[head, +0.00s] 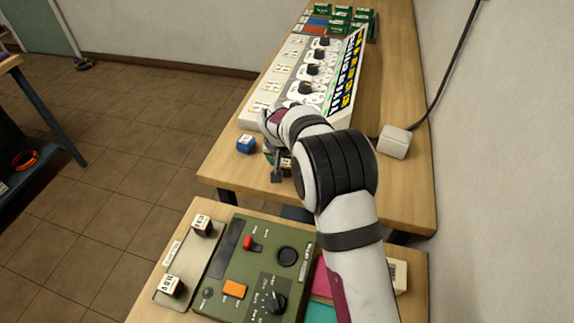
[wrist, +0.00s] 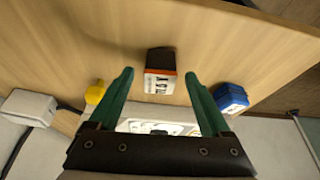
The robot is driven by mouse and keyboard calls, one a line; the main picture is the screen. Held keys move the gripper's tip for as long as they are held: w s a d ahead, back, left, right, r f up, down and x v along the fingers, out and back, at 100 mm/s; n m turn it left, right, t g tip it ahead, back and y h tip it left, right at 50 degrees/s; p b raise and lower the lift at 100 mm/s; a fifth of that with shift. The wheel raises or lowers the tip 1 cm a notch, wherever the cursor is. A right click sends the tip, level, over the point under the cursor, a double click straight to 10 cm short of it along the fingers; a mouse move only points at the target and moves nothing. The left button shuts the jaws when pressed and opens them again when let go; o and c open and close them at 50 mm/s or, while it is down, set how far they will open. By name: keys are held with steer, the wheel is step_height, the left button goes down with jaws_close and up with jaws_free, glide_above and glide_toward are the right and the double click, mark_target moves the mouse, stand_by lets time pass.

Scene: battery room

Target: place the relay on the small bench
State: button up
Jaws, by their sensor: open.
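A relay with a white lettered face, an orange-red band and a dark body (wrist: 160,72) stands on the wooden bench top in the wrist view. It lies between and just beyond the two green fingertips of my gripper (wrist: 158,80), which is open and empty. In the head view the relay (head: 286,164) is mostly hidden by my gripper (head: 275,166), low over the front of the long bench (head: 225,165). Two similar white-faced blocks, one at the back (head: 201,225) and one at the front (head: 171,286), sit on a tray on the nearer, smaller bench (head: 150,300).
A blue block (head: 246,144) is left of my gripper, and a white box (head: 394,141) is to the right. A yellow block (wrist: 96,92) shows in the wrist view. A switch panel (head: 290,85) stands behind. A green tester (head: 240,280) fills much of the nearer bench.

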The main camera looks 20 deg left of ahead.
steer(key=shift+x, duration=0.95)
jaws_close()
